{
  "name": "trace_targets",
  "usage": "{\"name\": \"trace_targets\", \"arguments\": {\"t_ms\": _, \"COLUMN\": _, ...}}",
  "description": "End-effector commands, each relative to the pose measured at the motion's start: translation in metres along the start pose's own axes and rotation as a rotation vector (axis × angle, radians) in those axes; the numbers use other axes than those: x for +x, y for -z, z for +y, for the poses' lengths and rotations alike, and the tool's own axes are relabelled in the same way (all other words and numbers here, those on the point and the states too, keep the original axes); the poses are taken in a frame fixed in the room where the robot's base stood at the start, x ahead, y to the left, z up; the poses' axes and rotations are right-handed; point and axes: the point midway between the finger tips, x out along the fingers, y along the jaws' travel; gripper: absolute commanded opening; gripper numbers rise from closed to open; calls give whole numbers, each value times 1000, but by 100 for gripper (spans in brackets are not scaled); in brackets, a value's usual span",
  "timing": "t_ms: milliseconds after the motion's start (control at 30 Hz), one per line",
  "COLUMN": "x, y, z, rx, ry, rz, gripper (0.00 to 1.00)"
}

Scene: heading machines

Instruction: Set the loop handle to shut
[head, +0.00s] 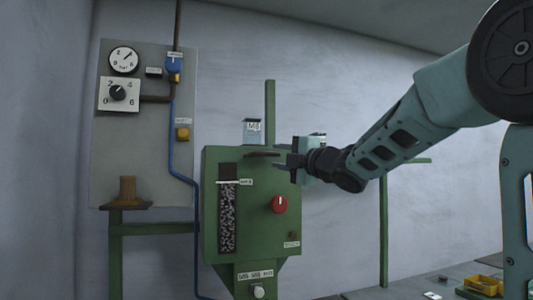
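A dark, flat loop-like handle (262,154) lies across the upper front of the green machine box (255,225). It is the likeliest loop handle in view, but it is small and I cannot tell its setting. My gripper (283,166) reaches in from the right, its dark fingers just right of the handle and slightly lower in the picture. I see no clear contact between them. The fingers are too small and dark to tell their gap.
A red knob (279,204) and a sight window of dark pieces (228,215) are on the green box. A yellow bin (484,286) is at lower right.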

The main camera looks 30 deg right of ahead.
Motion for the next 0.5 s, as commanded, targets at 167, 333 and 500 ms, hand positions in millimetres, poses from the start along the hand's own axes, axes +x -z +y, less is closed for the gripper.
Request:
{"name": "trace_targets", "arguments": {"t_ms": 167, "x": 34, "y": 0, "z": 2, "rx": 3, "ry": 2, "rz": 1, "gripper": 34}}
{"name": "trace_targets", "arguments": {"t_ms": 333, "x": 53, "y": 0, "z": 1, "rx": 1, "ry": 1, "rz": 1, "gripper": 34}}
{"name": "trace_targets", "arguments": {"t_ms": 500, "x": 60, "y": 0, "z": 0, "rx": 0, "ry": 0, "rz": 0, "gripper": 34}}
